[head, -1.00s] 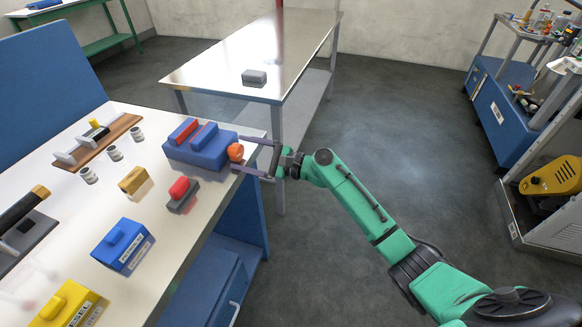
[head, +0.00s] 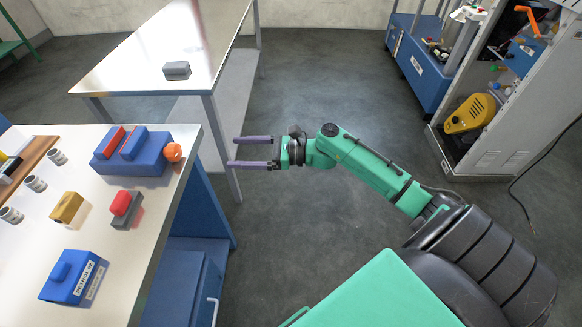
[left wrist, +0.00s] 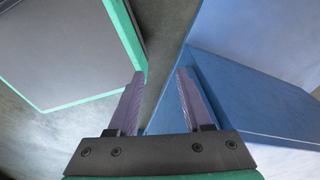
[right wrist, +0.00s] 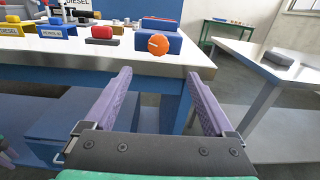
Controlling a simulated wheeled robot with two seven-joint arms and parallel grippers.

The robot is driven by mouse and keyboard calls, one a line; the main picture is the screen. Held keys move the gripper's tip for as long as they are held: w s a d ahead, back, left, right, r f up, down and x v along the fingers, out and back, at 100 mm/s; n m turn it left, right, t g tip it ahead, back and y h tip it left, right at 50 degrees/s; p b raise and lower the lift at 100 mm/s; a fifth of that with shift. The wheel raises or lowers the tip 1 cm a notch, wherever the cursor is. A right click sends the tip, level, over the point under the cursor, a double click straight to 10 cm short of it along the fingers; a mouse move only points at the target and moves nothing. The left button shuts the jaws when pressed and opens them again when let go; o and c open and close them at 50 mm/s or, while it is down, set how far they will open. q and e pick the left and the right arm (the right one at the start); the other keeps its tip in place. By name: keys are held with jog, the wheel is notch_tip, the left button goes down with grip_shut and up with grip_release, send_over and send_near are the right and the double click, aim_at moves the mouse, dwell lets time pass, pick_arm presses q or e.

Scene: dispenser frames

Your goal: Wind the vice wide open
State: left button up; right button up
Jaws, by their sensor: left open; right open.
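The vice (head: 130,162) is a blue block near the far right corner of the workbench.
On the workbench (head: 125,235) are a red-topped grey block (head: 123,210), a brass block (head: 66,208), a blue labelled box (head: 73,278) and several small cylinders. A metal table (head: 150,55) with a grey block (head: 177,70) stands behind.

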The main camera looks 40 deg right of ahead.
jog(key=s+d+f+n+h, duration=0.2)
jog(key=d+f+h, duration=0.1)
jog(key=f, duration=0.6)
jog(key=s+d+f+n+g+h, duration=0.1)
jog(key=s+d+f+n+h, duration=0.1)
jog(key=f, duration=0.8)
jog(key=s+d+f+n+g+h, duration=0.1)
jog(key=d+f+h, duration=0.3)
jog(key=f, duration=0.6)
jog(key=shift+s+d+n, duration=0.4)
jog(key=shift+d+n, duration=0.1)
jog(key=shift+d, duration=0.5)
